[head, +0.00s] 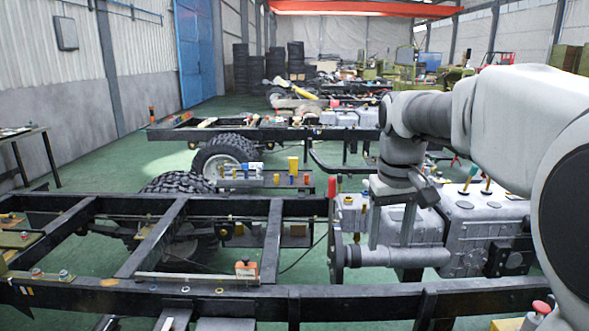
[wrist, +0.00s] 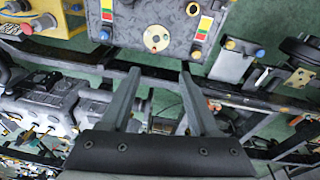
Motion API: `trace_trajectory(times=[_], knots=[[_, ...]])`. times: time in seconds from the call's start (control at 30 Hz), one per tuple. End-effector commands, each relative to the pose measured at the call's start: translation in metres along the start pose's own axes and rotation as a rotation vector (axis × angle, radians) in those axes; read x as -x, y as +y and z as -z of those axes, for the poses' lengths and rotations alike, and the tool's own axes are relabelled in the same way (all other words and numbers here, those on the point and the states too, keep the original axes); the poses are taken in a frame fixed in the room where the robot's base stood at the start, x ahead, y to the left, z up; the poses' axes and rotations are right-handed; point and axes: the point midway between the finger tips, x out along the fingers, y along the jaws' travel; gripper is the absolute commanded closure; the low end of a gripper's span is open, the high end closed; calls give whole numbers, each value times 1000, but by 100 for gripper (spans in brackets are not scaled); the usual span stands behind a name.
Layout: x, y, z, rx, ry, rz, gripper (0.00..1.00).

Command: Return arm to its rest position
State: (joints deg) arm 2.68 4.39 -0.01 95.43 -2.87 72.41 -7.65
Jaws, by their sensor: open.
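My arm (head: 440,110) comes in from the right side of the head view, and its wrist bends down over the grey engine block. My gripper (head: 391,243) hangs with its fingers pointing down in front of the engine (head: 460,230). In the wrist view my gripper (wrist: 159,76) shows two grey fingers spread apart with nothing between them. Whether the fingertips touch the engine or frame cannot be told from the head view.
A black chassis frame (head: 160,290) spans the foreground, with a small orange-and-white part (head: 246,269) on it. A grey panel (wrist: 160,28) with coloured labels lies ahead of the fingers in the wrist view. Green floor (head: 120,160) is open at left.

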Motion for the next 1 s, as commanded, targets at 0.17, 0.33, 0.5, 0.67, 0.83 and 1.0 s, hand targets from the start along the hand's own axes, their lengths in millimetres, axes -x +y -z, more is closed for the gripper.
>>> trace_trajectory(times=[0.17, 0.33, 0.5, 0.67, 0.83, 1.0], knots=[[26, -11, -40, -20, 72, 2, 38], [38, -20, -78, -39, 139, 6, 38], [44, -30, -116, -59, 206, 12, 38], [42, -39, -151, -78, 267, 20, 38], [35, -46, -181, -97, 323, 28, 38], [27, -49, -197, -108, 354, 34, 38]])
